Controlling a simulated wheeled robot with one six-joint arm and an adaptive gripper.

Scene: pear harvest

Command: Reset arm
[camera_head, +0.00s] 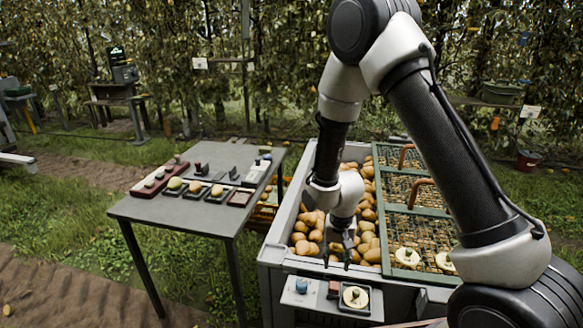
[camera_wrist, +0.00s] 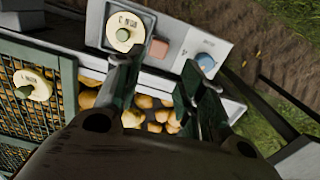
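My gripper (camera_head: 341,254) hangs from my arm over the front part of the grey bin (camera_head: 268,252), above a pile of pears (camera_head: 306,226). In the wrist view my gripper (camera_wrist: 158,88) has its two fingers spread apart. Nothing shows between them but pears (camera_wrist: 152,103) below and the bin's front edge. In the head view my arm hides part of the bin and the grated panels.
A small shelf with a cream disc (camera_head: 355,297), a reddish block (camera_head: 334,289) and a blue knob (camera_head: 301,285) sits on the bin's front. Green-framed grates (camera_head: 395,225) lie right. A grey table (camera_head: 185,215) with small trays stands left.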

